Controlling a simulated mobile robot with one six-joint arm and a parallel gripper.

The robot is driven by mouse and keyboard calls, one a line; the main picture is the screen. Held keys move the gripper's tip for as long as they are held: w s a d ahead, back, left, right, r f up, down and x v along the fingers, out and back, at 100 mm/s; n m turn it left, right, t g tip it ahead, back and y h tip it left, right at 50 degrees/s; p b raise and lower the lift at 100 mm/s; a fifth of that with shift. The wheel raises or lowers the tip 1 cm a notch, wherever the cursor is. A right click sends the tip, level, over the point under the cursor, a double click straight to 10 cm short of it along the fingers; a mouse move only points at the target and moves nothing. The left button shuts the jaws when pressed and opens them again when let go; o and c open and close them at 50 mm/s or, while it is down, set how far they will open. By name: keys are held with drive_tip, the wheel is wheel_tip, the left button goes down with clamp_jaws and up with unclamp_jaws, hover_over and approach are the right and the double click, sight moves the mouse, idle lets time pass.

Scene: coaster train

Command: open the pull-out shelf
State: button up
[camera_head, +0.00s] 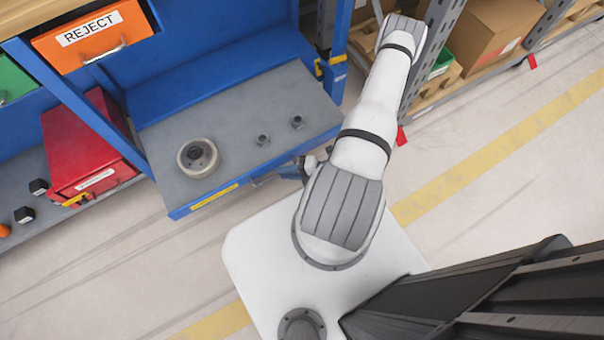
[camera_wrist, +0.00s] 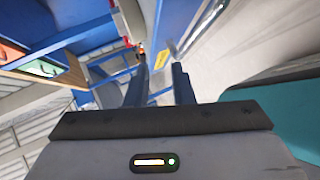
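The pull-out shelf (camera_head: 235,130) has a grey top, a blue front edge and a yellow label, and sits low in the blue workbench in the head view. Its metal handle (camera_head: 264,180) is on the front edge, partly hidden by my arm. In the wrist view the silver handle (camera_wrist: 203,30) shows at the upper right, beyond the right finger. My gripper (camera_wrist: 162,67) is open, its two dark blue fingers apart with nothing held between them. In the head view my gripper (camera_head: 292,170) is by the shelf front near the handle, mostly hidden by my arm.
A round wheel-like part (camera_head: 198,157) and two small nuts (camera_head: 264,140) (camera_head: 297,122) rest on the shelf. An orange REJECT drawer (camera_head: 92,35) and a red box (camera_head: 88,148) are at the left. A grey rack (camera_head: 430,50) stands right. Floor in front is clear.

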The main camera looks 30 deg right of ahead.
drive_tip(key=s+d, duration=0.3)
drive_tip(key=shift+s+d+r, duration=0.2)
drive_tip(key=shift+s+d, duration=0.05)
idle(0.4)
idle(0.5)
drive_tip(key=w+r+n+g+h+p, duration=0.1)
drive_tip(key=w+r+n+g+p, duration=0.2)
drive_tip(key=r+n, duration=0.65)
drive_tip(key=w+r+n+g+p, duration=0.2)
drive_tip(key=r+n+g+p, duration=0.3)
drive_tip(key=r, duration=0.8)
drive_tip(key=w+r+n+g+h+p, duration=0.1)
drive_tip(key=w+r+n+p, duration=0.15)
drive_tip(key=r+n, duration=0.75)
drive_tip(key=s+a+r+n+t+h+p, duration=0.1)
drive_tip(key=a+r+n+h+p, duration=0.1)
drive_tip(key=r+n, duration=0.5)
drive_tip(key=s+a+r+n+t+h+p, duration=0.1)
drive_tip(key=r+n+h+p, duration=0.3)
drive_tip(key=r, duration=1.1)
drive_tip(key=s+a+r+n+t+h+p, duration=0.1)
drive_tip(key=s+a+r+n+h+p, duration=0.2)
drive_tip(key=r+n, duration=0.7)
drive_tip(key=shift+w+p+v, duration=0.2)
drive_tip(key=shift+p+v, duration=0.65)
drive_tip(key=shift+v, duration=0.25)
